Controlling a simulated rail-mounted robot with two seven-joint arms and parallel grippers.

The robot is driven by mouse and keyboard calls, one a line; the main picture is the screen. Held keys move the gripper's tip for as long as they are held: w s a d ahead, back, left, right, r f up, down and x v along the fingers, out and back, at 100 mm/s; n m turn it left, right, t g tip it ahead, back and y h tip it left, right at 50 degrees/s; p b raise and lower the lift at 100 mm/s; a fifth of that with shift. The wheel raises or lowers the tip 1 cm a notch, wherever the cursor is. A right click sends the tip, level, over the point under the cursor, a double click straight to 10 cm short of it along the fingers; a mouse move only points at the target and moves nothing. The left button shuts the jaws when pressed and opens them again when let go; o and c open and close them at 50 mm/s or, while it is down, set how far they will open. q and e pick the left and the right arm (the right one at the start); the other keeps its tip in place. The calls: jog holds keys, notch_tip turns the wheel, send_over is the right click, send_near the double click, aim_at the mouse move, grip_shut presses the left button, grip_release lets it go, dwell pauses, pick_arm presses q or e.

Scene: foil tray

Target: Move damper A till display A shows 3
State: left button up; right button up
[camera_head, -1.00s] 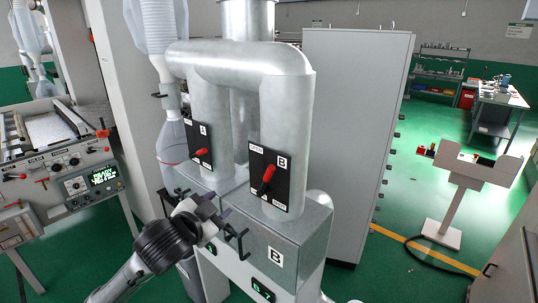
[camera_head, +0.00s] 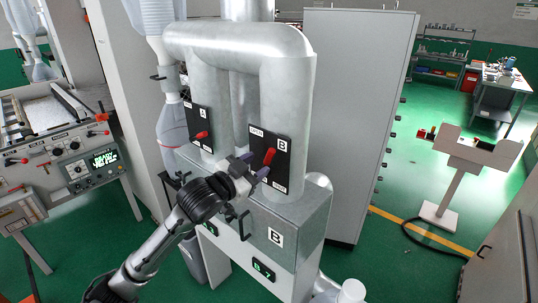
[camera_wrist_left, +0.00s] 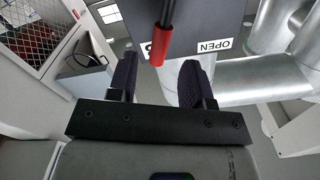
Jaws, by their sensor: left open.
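Damper A has a red lever (camera_head: 201,135) on a black panel (camera_head: 195,118) marked A, on the left pipe. Damper B has a red lever (camera_head: 270,156) on the right pipe's panel. My left gripper (camera_head: 251,166) is open and empty, in front of the pipes and close to panel B in the head view. In the left wrist view, a red handle tip (camera_wrist_left: 158,50) lies ahead of the gap between the open fingers (camera_wrist_left: 158,82), beside an OPEN label; its letter is partly hidden. Display A (camera_head: 211,229) is partly covered by my arm; its reading is unclear.
Display B (camera_head: 263,269) reads 7 on the grey box (camera_head: 290,222) below the pipes. A black bracket handle (camera_head: 243,226) juts from the box near my arm. A tall grey cabinet (camera_head: 357,110) stands to the right. A console (camera_head: 65,165) stands at left.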

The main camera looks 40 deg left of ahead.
aim_at(266, 159)
pick_arm(q)
jog(key=shift+w+d+p, duration=0.1)
jog(key=shift+w+p, duration=0.25)
jog(key=shift+w, duration=2.45)
grip_shut()
